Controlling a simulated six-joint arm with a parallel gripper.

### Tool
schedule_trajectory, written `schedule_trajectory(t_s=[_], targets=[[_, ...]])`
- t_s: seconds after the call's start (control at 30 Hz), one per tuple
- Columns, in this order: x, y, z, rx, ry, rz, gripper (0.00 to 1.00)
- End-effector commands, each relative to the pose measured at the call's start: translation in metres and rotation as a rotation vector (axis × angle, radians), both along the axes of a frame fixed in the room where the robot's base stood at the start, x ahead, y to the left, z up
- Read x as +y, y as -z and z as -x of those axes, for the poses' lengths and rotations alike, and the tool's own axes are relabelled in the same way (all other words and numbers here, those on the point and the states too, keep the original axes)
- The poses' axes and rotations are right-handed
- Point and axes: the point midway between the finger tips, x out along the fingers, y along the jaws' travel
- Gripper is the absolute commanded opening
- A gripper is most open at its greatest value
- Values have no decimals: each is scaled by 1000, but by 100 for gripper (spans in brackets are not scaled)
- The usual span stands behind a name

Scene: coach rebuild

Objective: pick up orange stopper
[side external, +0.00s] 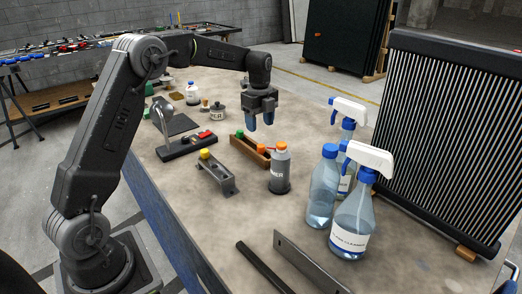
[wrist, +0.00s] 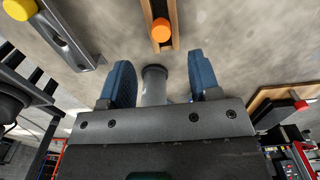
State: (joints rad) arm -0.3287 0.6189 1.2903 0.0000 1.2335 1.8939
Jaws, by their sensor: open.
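The orange stopper (side external: 281,147) shows at the top of a small grey labelled bottle (side external: 280,172) in the side view. From this angle I cannot tell whether it sits on the bottle or just behind it. In the wrist view the orange stopper (wrist: 161,30) is a round orange top beyond my fingertips, in line with a narrow wooden tray (wrist: 176,38). My gripper (side external: 260,122) points down above the table, behind and left of the stopper. Its blue fingers are apart and not touching the stopper. The wrist view also shows my gripper (wrist: 161,78) open.
The wooden tray (side external: 248,152) holds a green-topped item. A metal bracket (side external: 219,180) with a yellow top (side external: 205,153) stands left of it. Spray bottles (side external: 356,222) and a blue-capped bottle (side external: 323,190) stand at right. Flat metal bars (side external: 312,264) lie in front.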

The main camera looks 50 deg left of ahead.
Motion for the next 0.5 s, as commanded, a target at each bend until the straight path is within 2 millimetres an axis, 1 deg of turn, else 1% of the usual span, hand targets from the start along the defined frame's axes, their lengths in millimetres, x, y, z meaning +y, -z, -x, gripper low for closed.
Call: schedule_trajectory(t_s=[0.03,0.1,0.33,0.5], targets=[[0,9,0,3,0,1,57],[0,18,0,2,0,1,57],[-2,34,0,1,0,0,57],[-5,59,0,2,0,1,57]])
